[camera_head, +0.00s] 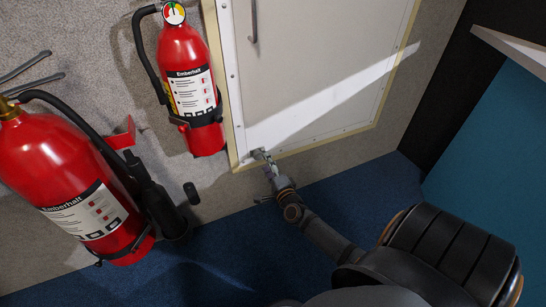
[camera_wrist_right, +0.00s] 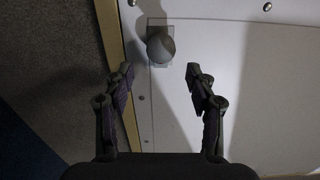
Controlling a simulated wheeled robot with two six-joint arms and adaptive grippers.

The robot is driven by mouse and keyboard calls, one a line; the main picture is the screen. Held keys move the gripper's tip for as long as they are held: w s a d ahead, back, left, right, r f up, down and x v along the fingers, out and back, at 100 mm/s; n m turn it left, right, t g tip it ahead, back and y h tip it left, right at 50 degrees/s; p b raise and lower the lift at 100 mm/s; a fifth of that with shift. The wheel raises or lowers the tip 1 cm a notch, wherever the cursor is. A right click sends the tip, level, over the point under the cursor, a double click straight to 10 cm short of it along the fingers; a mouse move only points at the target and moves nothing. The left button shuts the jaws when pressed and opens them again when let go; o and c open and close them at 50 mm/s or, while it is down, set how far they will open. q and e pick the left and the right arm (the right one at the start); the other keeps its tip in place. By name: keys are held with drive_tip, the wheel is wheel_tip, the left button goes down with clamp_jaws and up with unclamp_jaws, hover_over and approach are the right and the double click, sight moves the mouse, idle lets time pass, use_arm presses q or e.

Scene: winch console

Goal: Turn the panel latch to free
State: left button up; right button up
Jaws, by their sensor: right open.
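The panel (camera_head: 330,60) is a pale, riveted door in a tan frame on the wall. In the right wrist view, the panel latch (camera_wrist_right: 160,47) is a rounded grey knob on a small square plate, near the panel's edge. My right gripper (camera_wrist_right: 160,83) is open, with one finger to each side of the knob's line. The knob shows beyond the fingertips, and nothing is between them. In the head view, my right gripper (camera_head: 264,162) is at the panel's lower left corner, where it largely hides the latch. My left gripper is out of view.
A small fire extinguisher (camera_head: 185,60) hangs left of the panel. A larger extinguisher (camera_head: 50,160) with a black hose stands farther left. A dark grey handle (camera_head: 253,22) is higher on the panel. Blue floor (camera_head: 200,275) lies below; a teal surface (camera_head: 500,150) is at the right.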

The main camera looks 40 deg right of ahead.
drive_tip(key=v, duration=0.7)
drive_tip(key=shift+s, duration=0.2)
